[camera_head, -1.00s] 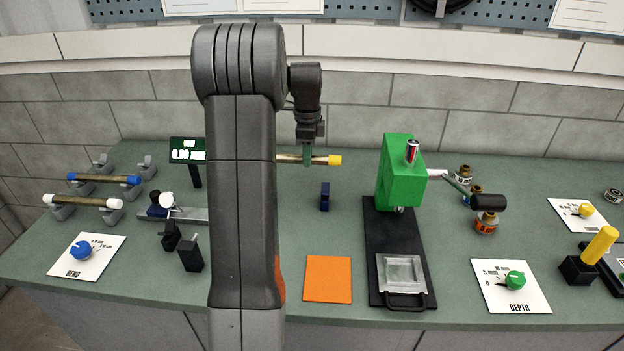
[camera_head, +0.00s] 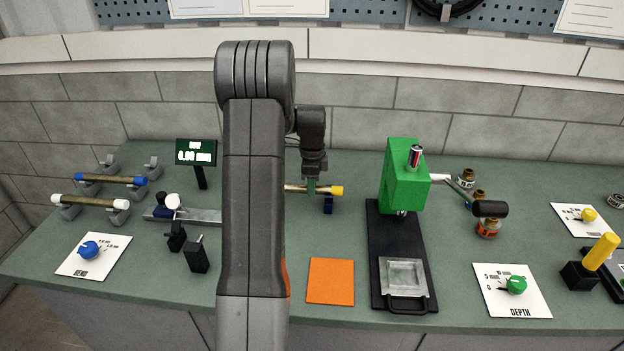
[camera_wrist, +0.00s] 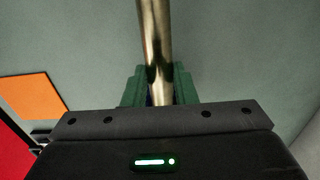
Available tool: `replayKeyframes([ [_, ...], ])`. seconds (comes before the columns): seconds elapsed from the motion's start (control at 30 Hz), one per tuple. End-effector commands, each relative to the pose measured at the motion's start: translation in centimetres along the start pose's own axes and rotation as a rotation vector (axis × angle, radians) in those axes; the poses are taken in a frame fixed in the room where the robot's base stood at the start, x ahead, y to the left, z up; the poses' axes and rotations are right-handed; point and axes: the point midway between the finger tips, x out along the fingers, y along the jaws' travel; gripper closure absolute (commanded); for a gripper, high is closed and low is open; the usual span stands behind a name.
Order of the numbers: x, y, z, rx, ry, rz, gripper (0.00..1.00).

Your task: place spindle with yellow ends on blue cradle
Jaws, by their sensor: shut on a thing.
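My gripper (camera_head: 311,184) is shut on the brass-coloured shaft of the spindle with yellow ends (camera_head: 337,190), which lies roughly level. One yellow end shows to the right of my gripper; the other end is hidden behind my arm. The wrist view shows the shaft (camera_wrist: 155,40) running between the green finger pads (camera_wrist: 158,88). A blue cradle piece (camera_head: 328,205) shows directly below the spindle, near its right end. I cannot tell whether they touch. Any other part of the cradle is hidden behind my arm.
A green press (camera_head: 404,178) on a black base stands to the right. An orange square (camera_head: 330,281) lies in front. Spindles with blue ends (camera_head: 140,181) and white ends (camera_head: 121,204) rest on grey cradles at left. A small display (camera_head: 196,152) stands left of my arm.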

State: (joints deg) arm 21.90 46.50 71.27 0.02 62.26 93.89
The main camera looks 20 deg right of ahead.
Motion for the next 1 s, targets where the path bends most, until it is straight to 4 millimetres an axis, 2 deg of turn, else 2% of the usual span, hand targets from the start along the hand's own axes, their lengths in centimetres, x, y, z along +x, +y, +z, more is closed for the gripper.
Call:
replayKeyframes([
  [0.2, 0.0, -0.1, 0.0, 0.000, 0.000, -0.004, 1.00],
  [0.23, 0.2, 0.0, 0.0, 0.000, 0.000, -0.001, 0.69],
  [0.3, 0.1, 0.0, 0.0, 0.000, 0.000, 0.000, 0.55],
  [0.33, 0.1, 0.0, 0.0, 0.000, 0.000, 0.000, 0.53],
  [0.57, 0.1, 0.0, 0.0, 0.000, 0.000, -0.001, 0.53],
  [0.7, -0.6, -0.1, 0.0, 0.000, 0.000, -0.004, 0.53],
  [0.83, -2.5, -0.1, 0.0, 0.000, 0.000, -0.005, 0.53],
  [1.0, -6.3, -0.1, 0.0, 0.000, 0.000, -0.006, 0.53],
])
